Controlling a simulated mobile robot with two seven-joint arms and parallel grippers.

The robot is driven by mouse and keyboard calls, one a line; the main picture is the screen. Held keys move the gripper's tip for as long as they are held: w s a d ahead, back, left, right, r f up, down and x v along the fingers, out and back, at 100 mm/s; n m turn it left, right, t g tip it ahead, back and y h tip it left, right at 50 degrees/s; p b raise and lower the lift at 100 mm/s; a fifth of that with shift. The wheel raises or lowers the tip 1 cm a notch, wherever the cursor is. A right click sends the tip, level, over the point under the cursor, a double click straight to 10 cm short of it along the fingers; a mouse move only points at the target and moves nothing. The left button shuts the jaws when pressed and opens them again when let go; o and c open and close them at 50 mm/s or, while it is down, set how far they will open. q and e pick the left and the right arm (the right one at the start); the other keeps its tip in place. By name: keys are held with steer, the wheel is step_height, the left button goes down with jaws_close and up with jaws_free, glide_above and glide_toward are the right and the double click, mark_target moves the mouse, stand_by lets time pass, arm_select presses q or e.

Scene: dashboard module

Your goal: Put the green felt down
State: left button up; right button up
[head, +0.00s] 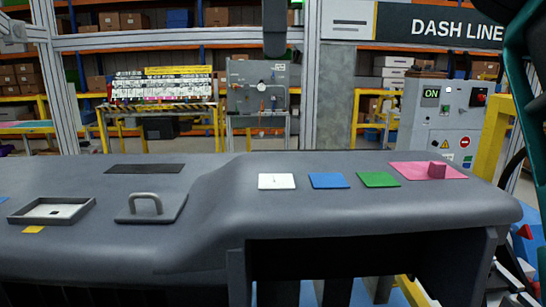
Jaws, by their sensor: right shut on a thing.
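A flat green square (378,180) lies on the grey dashboard module (215,220), right of the middle. It looks like the green felt, but I cannot tell whether it is the felt or a marked place. No gripper touches it. Part of my right arm, black and teal, shows close up along the right edge of the head view. Its fingertips cannot be made out, nor can anything held in them. My left gripper does not show.
A blue square (328,180) and a white square (276,181) lie left of the green one. A grey handled plate (150,208) and a shallow tray (88,206) are at left.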

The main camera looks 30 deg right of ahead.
mark_target(273, 180)
step_height(273, 180, down, 17)
steer(key=shift+f, duration=0.1)
stand_by(0.8)
steer(key=shift+f, duration=0.1)
steer(key=o, duration=1)
step_height(273, 180, up, 12)
stand_by(0.3)
stand_by(0.5)
